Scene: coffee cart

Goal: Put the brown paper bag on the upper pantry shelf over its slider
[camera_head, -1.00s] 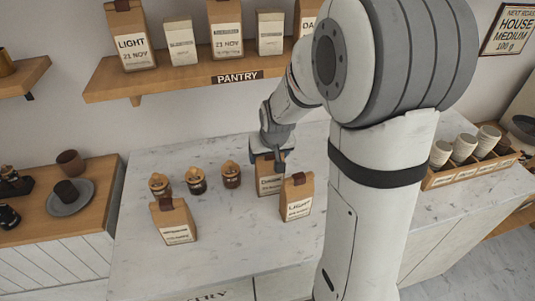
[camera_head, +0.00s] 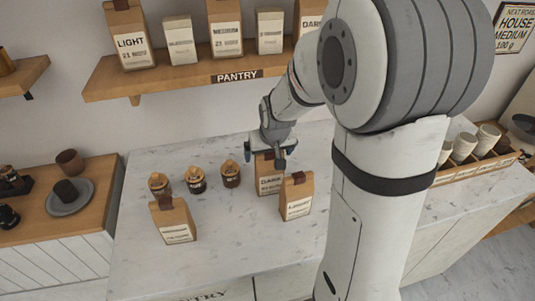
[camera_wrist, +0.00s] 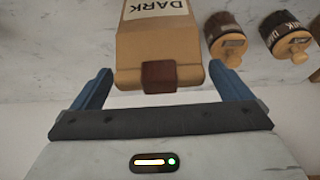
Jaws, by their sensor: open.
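A brown paper bag labelled DARK (camera_head: 268,181) stands upright on the marble counter. In the wrist view, the bag (camera_wrist: 158,42) shows its label and folded top with a dark brown clip. My gripper (camera_head: 267,155) is right over this bag, pointing down. Its blue fingers are open, one on either side of the bag's top, with gaps visible in the wrist view (camera_wrist: 160,92). Two other brown bags stand on the counter, one right (camera_head: 297,196) and one at front left (camera_head: 174,222). The upper pantry shelf (camera_head: 185,84) is on the wall behind. I cannot make out a slider.
Several brown and white bags stand along the shelf. Small lidded jars (camera_head: 196,180) stand just left of the DARK bag. A wooden crate of cups (camera_head: 470,170) is at the right, partly behind my arm.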

